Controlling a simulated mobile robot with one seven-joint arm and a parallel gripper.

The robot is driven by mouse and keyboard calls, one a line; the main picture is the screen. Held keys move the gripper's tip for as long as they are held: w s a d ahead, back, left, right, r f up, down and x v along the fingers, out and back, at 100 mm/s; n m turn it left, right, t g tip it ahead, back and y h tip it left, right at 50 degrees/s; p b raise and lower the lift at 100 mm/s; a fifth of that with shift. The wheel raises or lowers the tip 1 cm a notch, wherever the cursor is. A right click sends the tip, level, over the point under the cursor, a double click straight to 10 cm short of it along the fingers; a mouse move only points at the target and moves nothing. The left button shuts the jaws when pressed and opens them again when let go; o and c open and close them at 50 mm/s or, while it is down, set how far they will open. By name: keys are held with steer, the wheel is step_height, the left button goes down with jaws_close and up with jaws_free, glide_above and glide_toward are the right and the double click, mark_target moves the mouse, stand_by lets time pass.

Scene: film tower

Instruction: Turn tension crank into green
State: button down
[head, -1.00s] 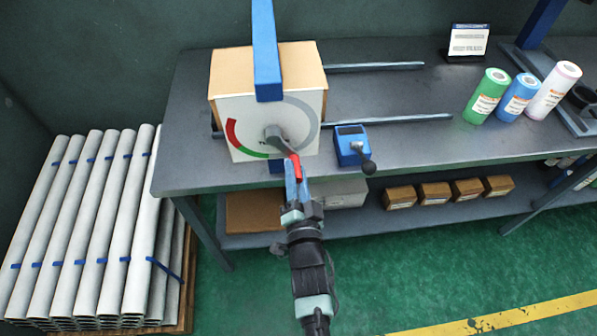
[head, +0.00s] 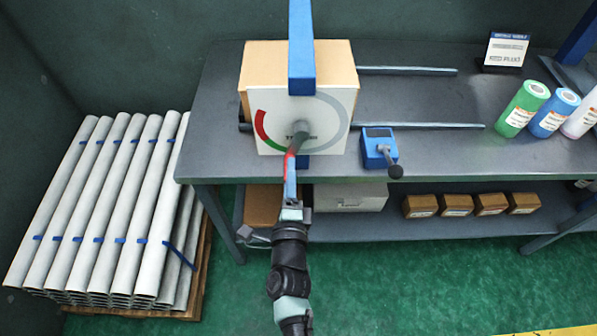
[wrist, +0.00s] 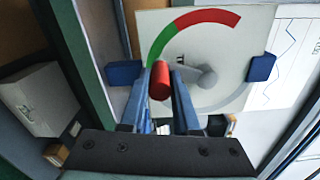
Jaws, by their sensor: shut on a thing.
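The tension unit is a cardboard-brown box with a white dial face (head: 335,110). The dial has a red arc (head: 261,127), a green arc (head: 277,145) and a grey arc. The crank has a grey hub (head: 301,137) and a red handle (head: 289,160), pointing down and slightly left. In the wrist view the red handle (wrist: 160,80) lies by the lower end of the green arc (wrist: 159,43), with the red arc beyond. My gripper (head: 290,178) is shut on the red handle, its blue fingers on either side; it also shows in the wrist view (wrist: 163,88).
A blue upright bar (head: 301,50) stands before the box. A blue control box with a black-knobbed lever (head: 378,148) sits to the right on the grey bench (head: 430,100). Coloured rolls (head: 525,108) stand farther right. Stacked pale tubes (head: 110,205) are at left.

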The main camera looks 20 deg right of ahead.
steer(key=shift+w+a+r+m, duration=0.15)
steer(key=shift+a+r+m, duration=0.1)
steer(key=shift+a+m, duration=0.3)
steer(key=shift+w+a+r+m, duration=0.2)
steer(key=shift+a+m, duration=0.15)
steer(key=shift+m, duration=0.4)
steer(key=c, duration=0.7)
jaws_free()
steer(key=shift+o, duration=0.2)
steer(key=shift+s, duration=0.1)
steer(key=shift+s, duration=0.1)
steer(key=v, duration=1.2)
steer(key=shift+s+b, duration=0.35)
steer(key=shift+a+r, duration=0.1)
